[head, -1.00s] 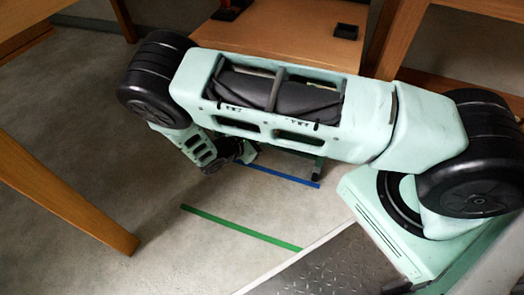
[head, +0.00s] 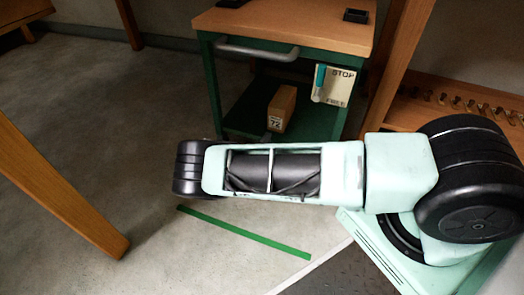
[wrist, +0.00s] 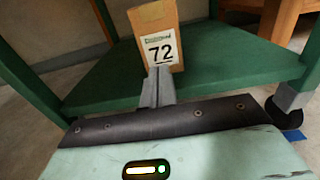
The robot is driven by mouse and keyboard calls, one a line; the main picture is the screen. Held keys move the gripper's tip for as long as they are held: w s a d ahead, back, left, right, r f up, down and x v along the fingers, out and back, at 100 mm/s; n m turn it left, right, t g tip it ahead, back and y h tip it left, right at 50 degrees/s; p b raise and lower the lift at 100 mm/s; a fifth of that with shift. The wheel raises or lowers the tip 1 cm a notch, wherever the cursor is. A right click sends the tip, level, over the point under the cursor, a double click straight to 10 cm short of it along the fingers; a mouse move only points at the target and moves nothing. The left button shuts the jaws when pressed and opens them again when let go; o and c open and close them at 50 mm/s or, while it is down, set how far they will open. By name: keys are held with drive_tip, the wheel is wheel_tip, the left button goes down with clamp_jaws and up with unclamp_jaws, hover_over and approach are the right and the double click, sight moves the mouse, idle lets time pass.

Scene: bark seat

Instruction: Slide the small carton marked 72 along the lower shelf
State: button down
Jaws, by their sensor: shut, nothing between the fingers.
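The small brown carton marked 72 (head: 283,103) stands upright on the green lower shelf (head: 315,120) of a cart. In the wrist view the carton (wrist: 153,18) is straight ahead, its white label facing me, on the shelf (wrist: 222,62). My gripper (wrist: 161,72) is shut and empty, its fingertips in front of the lower part of the carton's label side. I cannot tell whether they touch it.
The cart's wooden top (head: 290,25) is above the shelf, with a grey handle (head: 257,51) and a STOP sign (head: 334,86) at its side. Green posts flank the shelf. A caster (wrist: 284,115) is at the right. Wooden table legs stand on both sides.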

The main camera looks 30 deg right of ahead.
sight(275, 123)
drive_tip(key=b+x, duration=0.2)
drive_tip(key=x, duration=0.3)
drive_tip(key=shift+w+d+f, duration=0.15)
drive_tip(key=shift+d, duration=0.05)
drive_tip(key=shift+w+d+b, duration=0.3)
drive_tip(key=shift+d+b, duration=0.05)
drive_tip(key=b+x, duration=0.3)
drive_tip(key=x, duration=1.5)
drive_tip(key=shift+w+d+b, duration=0.2)
drive_tip(key=shift+d+b, duration=0.05)
drive_tip(key=shift+b, duration=0.1)
drive_tip(key=shift+w+d, duration=0.15)
